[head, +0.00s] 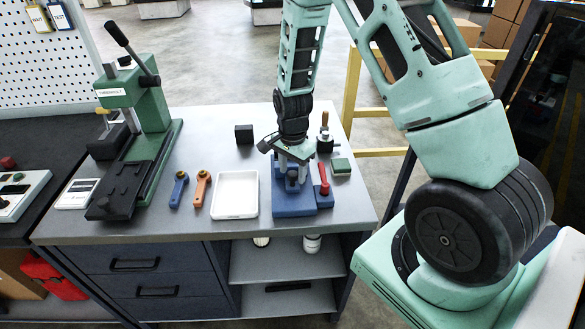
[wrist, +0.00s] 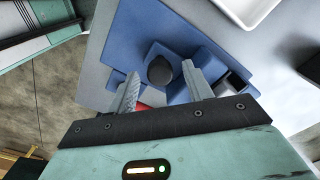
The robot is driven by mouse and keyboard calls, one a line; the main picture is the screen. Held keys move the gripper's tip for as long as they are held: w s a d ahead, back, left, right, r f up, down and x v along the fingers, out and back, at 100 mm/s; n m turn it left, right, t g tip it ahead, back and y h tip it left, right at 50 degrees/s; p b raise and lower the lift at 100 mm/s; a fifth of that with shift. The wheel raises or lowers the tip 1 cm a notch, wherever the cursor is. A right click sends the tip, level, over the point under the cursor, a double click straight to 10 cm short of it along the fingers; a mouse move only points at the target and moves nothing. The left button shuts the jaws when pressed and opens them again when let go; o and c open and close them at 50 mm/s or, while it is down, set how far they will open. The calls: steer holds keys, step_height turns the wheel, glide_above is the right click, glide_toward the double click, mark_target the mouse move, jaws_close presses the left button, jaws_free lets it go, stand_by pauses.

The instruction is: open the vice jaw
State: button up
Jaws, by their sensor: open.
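The blue vice (head: 294,207) stands near the front right of the grey bench, with a lever with a red grip (head: 322,187) at its right side. My gripper (head: 293,172) points down over the vice from above. In the wrist view the two fingers of my gripper (wrist: 161,80) are apart, one on each side of a dark rounded knob (wrist: 160,69). I cannot tell whether they touch it. The blue vice body (wrist: 115,60) lies below, and a bit of red (wrist: 146,103) shows between the fingers. My gripper hides part of the vice jaws.
A white tray (head: 235,194) sits just left of the vice. A green block (head: 341,166) and a dark cylinder (head: 324,142) stand behind right. A black cube (head: 244,134), orange (head: 201,187) and blue (head: 178,189) tools and a green press (head: 150,105) are farther left.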

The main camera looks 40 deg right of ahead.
steer(key=shift+f, duration=0.15)
jaws_close()
steer(key=s+a, duration=0.1)
steer(key=s, duration=0.1)
steer(key=s+a, duration=0.2)
steer(key=shift+s, duration=0.15)
jaws_free()
